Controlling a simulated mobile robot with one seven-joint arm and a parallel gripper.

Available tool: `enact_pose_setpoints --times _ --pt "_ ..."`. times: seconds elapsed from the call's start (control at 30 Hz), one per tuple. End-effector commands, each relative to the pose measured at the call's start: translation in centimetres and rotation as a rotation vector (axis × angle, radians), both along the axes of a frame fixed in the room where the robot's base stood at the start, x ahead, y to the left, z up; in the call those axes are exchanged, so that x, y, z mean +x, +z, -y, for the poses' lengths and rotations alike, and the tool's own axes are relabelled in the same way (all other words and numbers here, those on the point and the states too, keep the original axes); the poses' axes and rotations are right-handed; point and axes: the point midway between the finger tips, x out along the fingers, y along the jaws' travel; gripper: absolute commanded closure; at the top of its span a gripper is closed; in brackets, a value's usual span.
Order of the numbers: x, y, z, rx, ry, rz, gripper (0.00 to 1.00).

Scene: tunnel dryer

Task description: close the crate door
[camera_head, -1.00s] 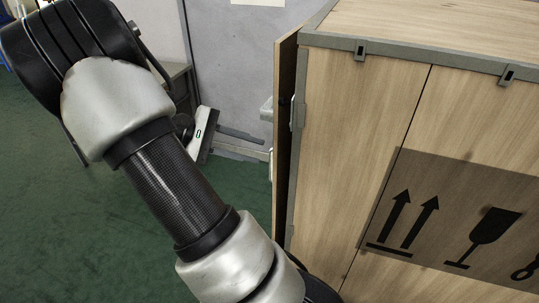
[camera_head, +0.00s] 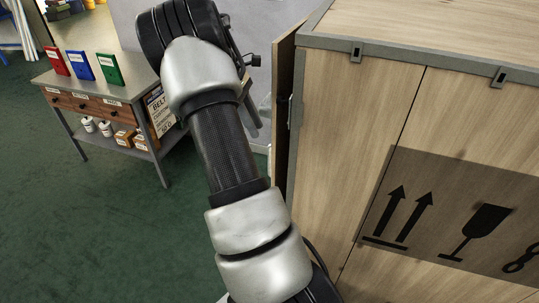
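The wooden crate (camera_head: 335,130) with grey metal edging fills the right side. Its door (camera_head: 283,105) stands open at the crate's left edge and shows nearly edge-on, as a narrow strip. The door's broad face is turned away from view. My arm rises from the bottom middle and bends over at the top, left of the door. My gripper (camera_head: 250,105) shows only in part behind my arm, close to the left of the door.
A grey workbench (camera_head: 110,85) with drawers stands at the left, with red, blue and green binders (camera_head: 80,66) on top. Small boxes and white containers sit on its lower shelf. A grey wall is behind the door. The green floor (camera_head: 110,240) at lower left is clear.

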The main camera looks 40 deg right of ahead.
Motion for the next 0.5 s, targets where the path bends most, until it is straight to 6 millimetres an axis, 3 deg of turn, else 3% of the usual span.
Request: enact_pose_setpoints --times 0.3,0.5 --pt "-2.5 -6.6 1.4 0.001 -0.002 -0.005 0.72" --pt "-3.5 -9.7 2.2 -0.002 -0.001 -0.004 0.72"
